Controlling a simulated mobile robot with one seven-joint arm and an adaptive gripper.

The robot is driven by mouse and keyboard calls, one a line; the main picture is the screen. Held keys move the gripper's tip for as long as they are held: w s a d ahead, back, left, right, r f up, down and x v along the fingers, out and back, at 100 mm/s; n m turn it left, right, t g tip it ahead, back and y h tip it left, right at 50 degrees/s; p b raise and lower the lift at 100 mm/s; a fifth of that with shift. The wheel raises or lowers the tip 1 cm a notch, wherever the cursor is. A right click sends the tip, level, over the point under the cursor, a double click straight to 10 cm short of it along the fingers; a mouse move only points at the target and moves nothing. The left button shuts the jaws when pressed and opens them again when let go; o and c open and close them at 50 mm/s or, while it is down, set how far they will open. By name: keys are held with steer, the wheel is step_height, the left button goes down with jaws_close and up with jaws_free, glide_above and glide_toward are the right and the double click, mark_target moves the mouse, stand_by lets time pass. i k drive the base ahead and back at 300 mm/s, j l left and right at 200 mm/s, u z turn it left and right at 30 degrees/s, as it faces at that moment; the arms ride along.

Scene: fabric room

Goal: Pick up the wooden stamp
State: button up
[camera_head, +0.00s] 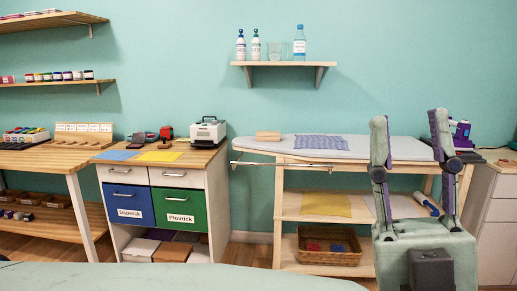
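I cannot make out for certain which thing is the wooden stamp. A small light wooden block (267,136) lies at the left end of the ironing board (400,147). A small dark brown item (138,140) and a red item (166,132) stand on the drawer cabinet's wooden top; their details are too small to tell. My gripper (409,119) is large in the right foreground, fingers upright and wide apart. It is open, with nothing visible between its fingers. It is to the right of all three items and partly hides the ironing board.
A white machine (208,130), blue and yellow cloths share the cabinet top. A blue patterned cloth (322,142) lies on the ironing board; a wicker basket (328,254) stands below. A purple device (461,135) is behind my gripper. A pale green surface (180,278) spans the lower foreground.

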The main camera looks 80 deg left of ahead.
mark_target(164, 144)
steer(key=u, duration=3.5)
